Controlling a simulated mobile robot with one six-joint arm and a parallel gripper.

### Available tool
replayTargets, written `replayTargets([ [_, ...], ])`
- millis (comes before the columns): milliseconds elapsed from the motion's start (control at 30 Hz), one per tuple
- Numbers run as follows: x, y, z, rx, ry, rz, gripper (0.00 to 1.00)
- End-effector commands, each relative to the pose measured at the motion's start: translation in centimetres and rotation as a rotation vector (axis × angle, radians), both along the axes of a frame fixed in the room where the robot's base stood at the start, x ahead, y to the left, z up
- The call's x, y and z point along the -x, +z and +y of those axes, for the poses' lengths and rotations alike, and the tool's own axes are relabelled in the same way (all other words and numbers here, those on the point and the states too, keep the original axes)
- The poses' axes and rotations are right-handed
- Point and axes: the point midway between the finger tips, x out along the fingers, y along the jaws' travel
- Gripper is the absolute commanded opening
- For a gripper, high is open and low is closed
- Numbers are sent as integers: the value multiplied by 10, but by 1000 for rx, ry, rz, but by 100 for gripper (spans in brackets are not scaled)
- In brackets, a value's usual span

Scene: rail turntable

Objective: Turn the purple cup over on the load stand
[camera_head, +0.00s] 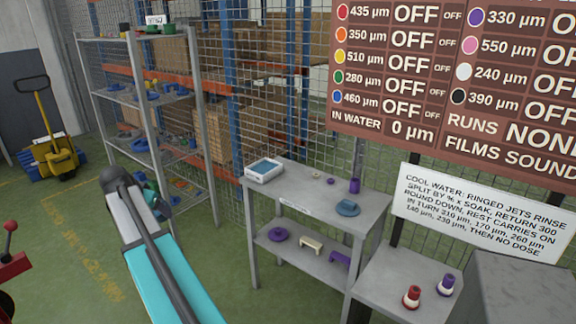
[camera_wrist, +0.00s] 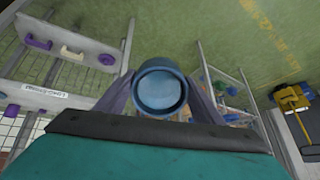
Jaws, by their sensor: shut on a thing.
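In the wrist view my gripper (camera_wrist: 160,100) is shut on a round, blue-grey cup (camera_wrist: 160,88), with a finger on each side. The cup's round rim and pale inside face the camera. In the head view my arm hides most of my gripper, and the held cup is not clear there. A small purple cup-like piece (camera_head: 355,185) stands upright on the grey table (camera_head: 300,192). A purple piece with a white band (camera_head: 445,285) stands on the right stand (camera_head: 385,275). I cannot tell which support is the load stand.
The table also holds a white box with a blue top (camera_head: 264,170) and a blue lidded piece (camera_head: 347,208). Its lower shelf has a purple ring (camera_head: 278,234) and a cream bridge (camera_head: 311,244). A red-and-white piece (camera_head: 411,297) stands on the right stand. Loaded shelves (camera_head: 150,100) stand behind my arm.

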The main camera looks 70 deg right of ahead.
Motion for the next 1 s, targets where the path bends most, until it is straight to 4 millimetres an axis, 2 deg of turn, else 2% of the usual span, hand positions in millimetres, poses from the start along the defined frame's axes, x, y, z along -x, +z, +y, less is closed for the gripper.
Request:
replayTargets([
  [33,5,-4,-21,31,-35,-10,36],
  [100,13,-3,-47,80,-82,-23,36],
  [467,68,2,-175,344,-291,-61,36],
  [767,131,11,-274,565,-418,-63,36],
  [1000,190,18,-347,730,-486,-52,36],
])
